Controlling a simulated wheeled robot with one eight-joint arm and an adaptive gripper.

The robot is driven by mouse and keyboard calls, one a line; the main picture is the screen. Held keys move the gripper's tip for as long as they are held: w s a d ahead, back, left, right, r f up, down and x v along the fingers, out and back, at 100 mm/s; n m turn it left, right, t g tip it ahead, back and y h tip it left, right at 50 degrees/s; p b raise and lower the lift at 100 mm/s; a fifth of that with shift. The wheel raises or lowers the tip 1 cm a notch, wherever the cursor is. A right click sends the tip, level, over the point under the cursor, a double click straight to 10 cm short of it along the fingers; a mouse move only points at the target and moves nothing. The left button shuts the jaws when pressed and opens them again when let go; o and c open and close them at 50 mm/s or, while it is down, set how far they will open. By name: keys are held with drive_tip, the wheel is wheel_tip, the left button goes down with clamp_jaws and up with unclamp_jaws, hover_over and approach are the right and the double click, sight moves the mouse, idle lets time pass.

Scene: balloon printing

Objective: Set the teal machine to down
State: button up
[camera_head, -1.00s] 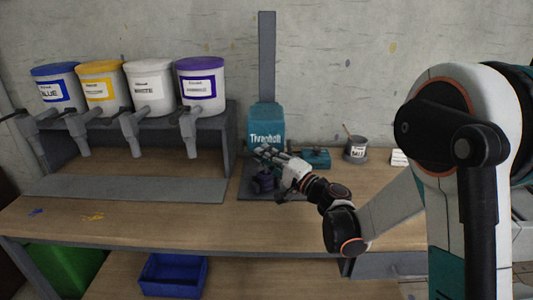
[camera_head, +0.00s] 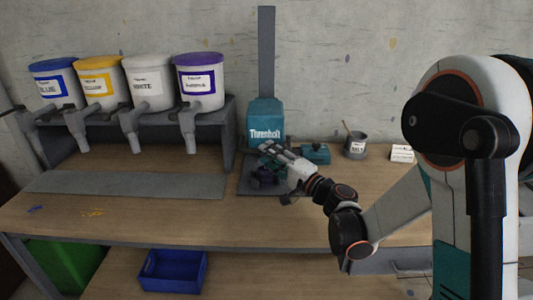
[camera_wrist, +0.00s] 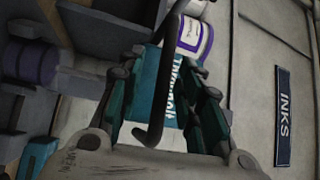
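The teal machine (camera_head: 264,124), with a white name on its front and a tall grey column behind, stands on a dark base plate at the middle of the bench. My gripper (camera_head: 266,156) is in front of its lower body. In the wrist view my gripper (camera_wrist: 166,78) is open, its teal-padded fingers apart on either side. A dark bent bar (camera_wrist: 168,75), which looks like a lever, passes between the fingers; I cannot tell whether a finger touches it. The machine's teal front (camera_wrist: 167,90) shows behind the bar. A purple part (camera_head: 264,179) sits on the base plate below my gripper.
Several labelled ink buckets (camera_head: 149,83) with spouts stand on a grey rack at left. A small teal block (camera_head: 316,153), a grey cup (camera_head: 356,146) and a white card (camera_head: 402,153) are to the right. The bench front (camera_head: 180,222) is mostly clear.

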drive_tip(key=v, duration=1)
drive_tip(key=shift+s, duration=0.1)
drive_tip(key=s+a+n+g+h, duration=0.1)
drive_tip(key=s+n+g+h, duration=0.4)
drive_tip(key=s, duration=0.6)
drive_tip(key=s+d+f+n+g+h, duration=0.1)
drive_tip(key=s+d+f+n+h, duration=0.1)
drive_tip(key=s+d+h, duration=0.6)
drive_tip(key=shift+s+d+n+g+h, duration=0.35)
drive_tip(key=shift+s+d, duration=1.6)
drive_tip(key=shift+s, duration=2.2)
drive_tip(key=shift+f, duration=0.15)
